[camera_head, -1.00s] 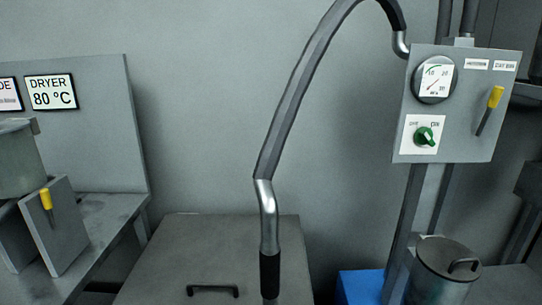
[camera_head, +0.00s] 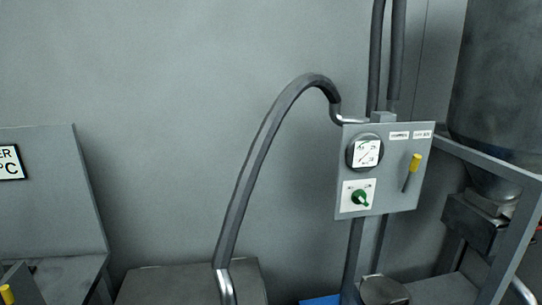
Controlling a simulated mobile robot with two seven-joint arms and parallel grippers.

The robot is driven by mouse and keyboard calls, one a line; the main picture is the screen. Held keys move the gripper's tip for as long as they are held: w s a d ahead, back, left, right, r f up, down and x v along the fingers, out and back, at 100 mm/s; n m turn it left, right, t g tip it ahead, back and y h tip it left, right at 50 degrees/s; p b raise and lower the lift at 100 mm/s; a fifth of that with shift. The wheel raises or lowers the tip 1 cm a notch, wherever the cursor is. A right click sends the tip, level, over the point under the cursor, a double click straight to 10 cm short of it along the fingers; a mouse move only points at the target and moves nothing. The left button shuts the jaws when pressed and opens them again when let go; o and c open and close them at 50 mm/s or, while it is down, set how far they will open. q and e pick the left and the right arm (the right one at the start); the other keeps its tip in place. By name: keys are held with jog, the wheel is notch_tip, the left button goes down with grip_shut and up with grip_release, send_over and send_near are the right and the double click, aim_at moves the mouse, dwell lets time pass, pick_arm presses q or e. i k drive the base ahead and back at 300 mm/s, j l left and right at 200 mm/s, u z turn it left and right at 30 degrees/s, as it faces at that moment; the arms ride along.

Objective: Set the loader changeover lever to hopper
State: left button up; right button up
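The yellow-handled lever (camera_head: 411,172) is on the right part of a grey panel (camera_head: 395,190). Its yellow grip is at the top, leaning slightly right, with a dark shaft below. Two small white labels (camera_head: 411,135) sit above it, too small to read surely. The panel also has a round gauge (camera_head: 366,152) and a green rotary knob (camera_head: 361,198) on a white plate. Neither of my grippers is in view.
A thick grey hose (camera_head: 255,165) arcs from the panel's top left down to a grey box (camera_head: 150,285). A metal frame with a large hopper vessel (camera_head: 500,90) stands at right. A lidded canister (camera_head: 383,291) is below the panel. A grey cabinet panel (camera_head: 45,195) is at left.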

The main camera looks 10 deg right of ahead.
aim_at(416, 158)
jog(key=z, duration=1.25)
